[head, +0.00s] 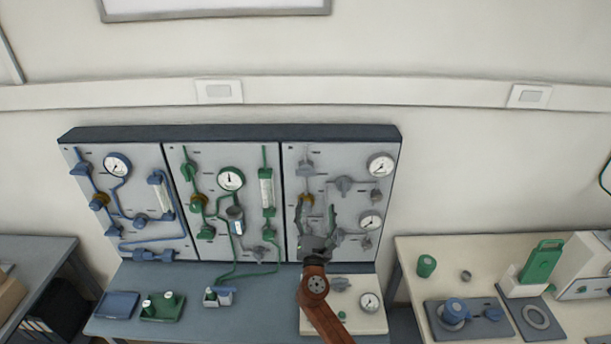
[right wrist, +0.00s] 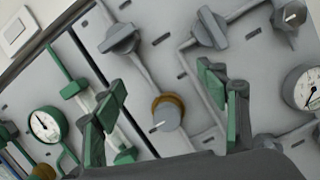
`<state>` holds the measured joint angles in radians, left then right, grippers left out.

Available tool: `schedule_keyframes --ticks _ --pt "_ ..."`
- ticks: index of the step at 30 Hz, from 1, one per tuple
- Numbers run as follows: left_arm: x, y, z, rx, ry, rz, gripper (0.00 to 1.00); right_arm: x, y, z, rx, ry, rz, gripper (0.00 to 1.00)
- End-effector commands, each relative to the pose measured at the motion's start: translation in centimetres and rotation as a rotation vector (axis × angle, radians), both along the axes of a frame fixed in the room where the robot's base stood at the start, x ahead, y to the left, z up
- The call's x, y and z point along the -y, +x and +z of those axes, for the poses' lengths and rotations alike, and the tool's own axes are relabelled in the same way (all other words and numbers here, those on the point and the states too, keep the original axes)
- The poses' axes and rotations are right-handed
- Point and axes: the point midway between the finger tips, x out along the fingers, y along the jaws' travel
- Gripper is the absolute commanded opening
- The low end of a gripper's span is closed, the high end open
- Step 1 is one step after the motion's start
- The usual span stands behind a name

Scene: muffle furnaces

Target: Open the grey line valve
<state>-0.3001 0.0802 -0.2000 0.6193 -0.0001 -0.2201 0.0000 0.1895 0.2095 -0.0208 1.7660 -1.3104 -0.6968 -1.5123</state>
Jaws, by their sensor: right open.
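The grey line runs over the right-hand panel (head: 292,180) of the wall board. A grey valve with a bar handle (head: 306,165) sits at its top left; it also shows in the right wrist view (right wrist: 122,40). Below it is a grey knob on a brass collar (right wrist: 168,112). I cannot tell which is the grey line valve. My right gripper (head: 317,214) is open before the panel's lower left. In the right wrist view, its green-padded fingers (right wrist: 163,90) stand apart on either side of the knob, apparently not touching it. My left gripper is not in view.
The green panel (head: 220,215) adjoins on the left. Below, the bench holds a blue tray (head: 117,304) and a green tray (head: 162,308). A side table (head: 400,262) stands right.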

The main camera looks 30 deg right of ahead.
Motion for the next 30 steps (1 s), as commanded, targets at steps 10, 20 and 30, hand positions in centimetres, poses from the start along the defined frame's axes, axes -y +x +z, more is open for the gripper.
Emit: schedule_keyframes --ticks 10,20,30 --pt "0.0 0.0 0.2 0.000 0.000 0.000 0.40 -2.0 3.4 6.6 -0.039 -0.336 -0.048 0.67" --pt "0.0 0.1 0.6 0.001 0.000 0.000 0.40 0.4 7.3 8.3 -0.039 -0.331 -0.047 0.67" --pt "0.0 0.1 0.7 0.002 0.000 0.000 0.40 1.1 8.2 8.7 -0.039 -0.329 -0.047 0.67"
